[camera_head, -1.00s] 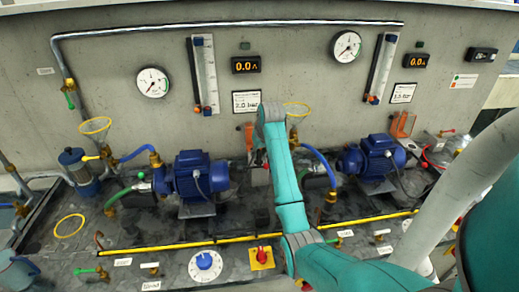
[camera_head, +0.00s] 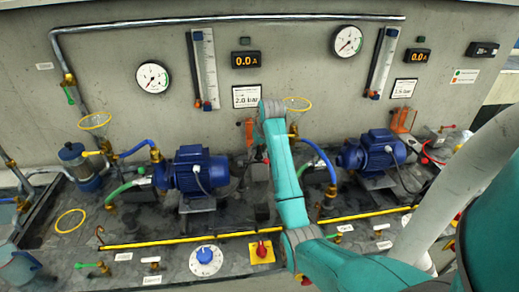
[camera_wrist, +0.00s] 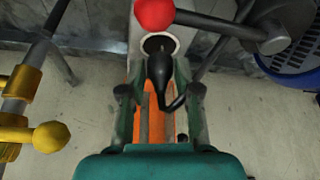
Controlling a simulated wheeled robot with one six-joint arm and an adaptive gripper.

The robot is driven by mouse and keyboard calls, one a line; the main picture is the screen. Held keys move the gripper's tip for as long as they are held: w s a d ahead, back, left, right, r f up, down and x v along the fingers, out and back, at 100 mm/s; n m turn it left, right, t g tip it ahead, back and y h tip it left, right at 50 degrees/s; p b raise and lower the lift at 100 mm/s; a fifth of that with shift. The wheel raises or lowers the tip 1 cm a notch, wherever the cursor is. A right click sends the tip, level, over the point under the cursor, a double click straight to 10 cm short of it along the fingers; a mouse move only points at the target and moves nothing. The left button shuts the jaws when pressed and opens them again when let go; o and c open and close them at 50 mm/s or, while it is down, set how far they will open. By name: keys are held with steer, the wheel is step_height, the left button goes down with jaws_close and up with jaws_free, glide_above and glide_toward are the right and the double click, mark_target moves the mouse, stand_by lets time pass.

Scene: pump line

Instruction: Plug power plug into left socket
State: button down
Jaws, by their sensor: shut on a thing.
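My gripper (camera_wrist: 159,92) is shut on the black power plug (camera_wrist: 160,66), between its two fingers in the wrist view. The plug's dark cable bends down to the right beside the right finger. A pale round socket (camera_wrist: 152,44) with a dark centre shows just beyond the plug's tip. The plug overlaps its near edge; I cannot tell whether they touch. In the head view my arm hides the gripper, plug and most of the socket area, between the left blue pump (camera_head: 190,170) and right blue pump (camera_head: 372,150).
A red ball knob (camera_wrist: 155,14) on a grey lever is close beyond the socket. An orange holder (camera_wrist: 155,115) lies behind the gripper. A yellow valve handle (camera_wrist: 50,137) is at left, and a blue motor (camera_wrist: 300,75) at right. The grey wall (camera_head: 110,50) carries gauges.

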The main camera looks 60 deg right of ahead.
steer(key=shift+f, duration=0.9)
stand_by(0.9)
steer(key=c, duration=0.7)
jaws_free()
steer(key=shift+c, duration=0.2)
steer(key=shift+r, duration=0.1)
steer(key=shift+v, duration=2.95)
